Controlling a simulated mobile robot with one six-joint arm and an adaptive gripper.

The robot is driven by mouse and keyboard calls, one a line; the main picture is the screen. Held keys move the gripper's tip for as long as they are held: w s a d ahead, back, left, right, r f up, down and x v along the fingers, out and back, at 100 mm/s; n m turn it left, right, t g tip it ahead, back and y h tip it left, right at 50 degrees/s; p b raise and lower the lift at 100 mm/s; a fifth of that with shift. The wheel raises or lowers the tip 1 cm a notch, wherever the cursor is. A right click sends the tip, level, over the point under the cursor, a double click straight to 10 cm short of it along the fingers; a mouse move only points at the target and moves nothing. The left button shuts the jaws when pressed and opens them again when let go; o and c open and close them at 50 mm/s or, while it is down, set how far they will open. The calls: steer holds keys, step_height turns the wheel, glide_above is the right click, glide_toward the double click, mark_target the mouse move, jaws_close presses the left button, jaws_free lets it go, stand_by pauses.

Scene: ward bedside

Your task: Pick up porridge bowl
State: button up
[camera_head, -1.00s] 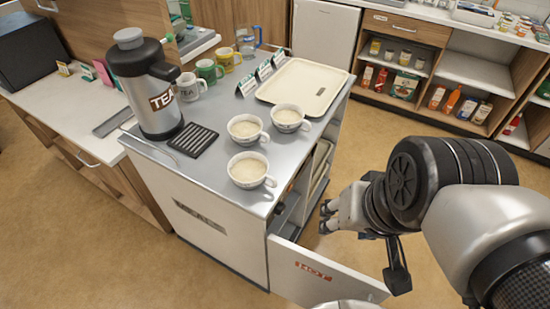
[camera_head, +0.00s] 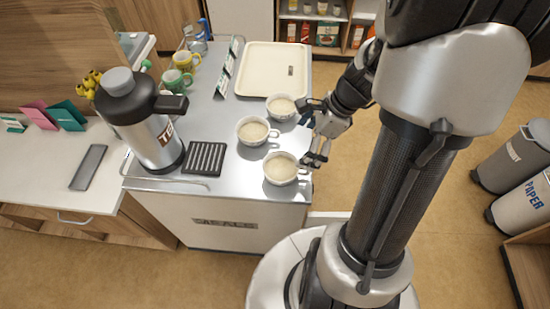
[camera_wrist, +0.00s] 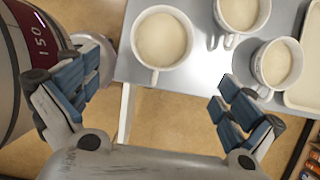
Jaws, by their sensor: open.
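Three white two-tone bowls of pale porridge, each with a side handle, stand upright on the steel cart top (camera_head: 225,190). The near bowl (camera_head: 281,169) is by the front right corner, the middle bowl (camera_head: 253,131) behind it to the left, and the far bowl (camera_head: 281,107) beside the tray. My gripper (camera_head: 306,137) is open and empty at the cart's right edge. In the wrist view the near bowl (camera_wrist: 162,39) lies ahead, between the lines of my spread fingers (camera_wrist: 155,80), its handle pointing toward me. The far bowl (camera_wrist: 276,63) is close past the right finger.
A cream tray (camera_head: 272,68) lies at the cart's back. A tea urn (camera_head: 140,120), a black drip grille (camera_head: 204,158) and mugs (camera_head: 182,63) stand left of the bowls. Labelled bins (camera_head: 520,160) stand at the right. Floor shows clear between cart and bins.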

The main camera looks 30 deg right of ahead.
steer(key=b, duration=0.3)
glide_toward(279, 170)
steer(key=shift+a+f, duration=0.1)
steer(key=shift+f, duration=0.75)
steer(key=shift+w+a+b+x, duration=0.15)
steer(key=shift+b+x, duration=0.55)
steer(key=shift+x, duration=0.85)
steer(key=shift+w+a+b+x, duration=0.1)
steer(key=shift+b+x, duration=0.6)
steer(key=shift+x, duration=0.9)
steer(key=shift+d+r, duration=0.1)
steer(key=shift+r, duration=0.15)
steer(key=shift+c, duration=0.5)
steer(key=c, duration=1.1)
